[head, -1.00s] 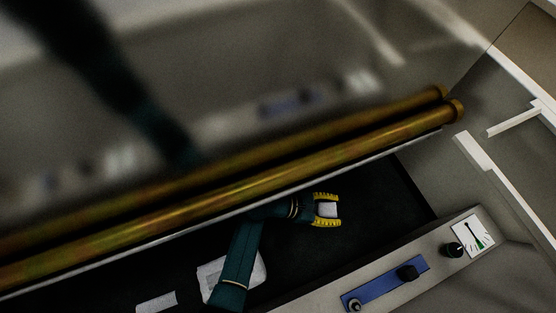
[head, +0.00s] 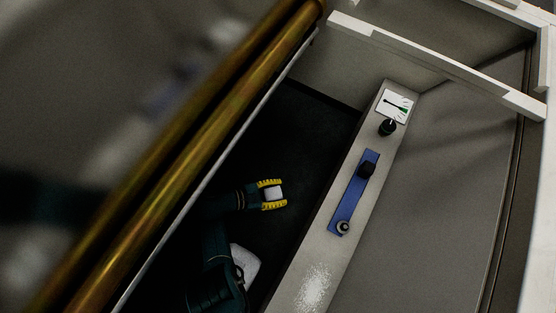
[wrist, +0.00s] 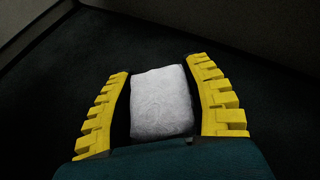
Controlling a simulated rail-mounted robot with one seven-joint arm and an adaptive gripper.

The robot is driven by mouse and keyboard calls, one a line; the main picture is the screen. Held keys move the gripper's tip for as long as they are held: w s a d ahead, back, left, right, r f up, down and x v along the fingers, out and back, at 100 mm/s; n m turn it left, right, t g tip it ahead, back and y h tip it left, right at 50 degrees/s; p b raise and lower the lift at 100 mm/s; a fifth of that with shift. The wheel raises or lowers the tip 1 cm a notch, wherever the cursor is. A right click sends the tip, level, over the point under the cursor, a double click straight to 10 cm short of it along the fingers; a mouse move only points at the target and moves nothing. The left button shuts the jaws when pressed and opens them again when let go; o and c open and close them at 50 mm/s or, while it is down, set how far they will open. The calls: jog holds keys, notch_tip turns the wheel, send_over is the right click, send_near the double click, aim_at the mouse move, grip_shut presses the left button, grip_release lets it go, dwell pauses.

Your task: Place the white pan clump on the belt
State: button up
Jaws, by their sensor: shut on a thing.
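My gripper (head: 272,194) has yellow toothed fingers and is shut on a white clump (head: 274,193), with one finger on each side of it. In the wrist view the clump (wrist: 161,102) is a pale, rough, rounded block between the two fingers of my gripper (wrist: 165,95). It is over the dark belt (head: 285,130), which also shows in the wrist view (wrist: 120,40). I cannot tell whether the clump touches the belt. A larger white block (head: 245,262) lies lower in the head view, partly hidden by my arm.
A grey ledge (head: 335,215) runs along the belt's right side. It carries a blue panel (head: 352,195) with knobs and a dial gauge (head: 395,105). Two brass pipes (head: 215,130) run along the left. White powder (head: 314,285) lies on the ledge. The belt beyond my gripper is clear.

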aim_at(279, 195)
notch_tip(279, 195, down, 5)
jog(key=b, duration=0.3)
jog(key=shift+w+r, duration=0.1)
jog(key=shift+r, duration=0.25)
jog(key=o, duration=0.9)
jog(key=p+v, duration=0.1)
jog(key=v, duration=1.1)
jog(key=shift+r, duration=0.1)
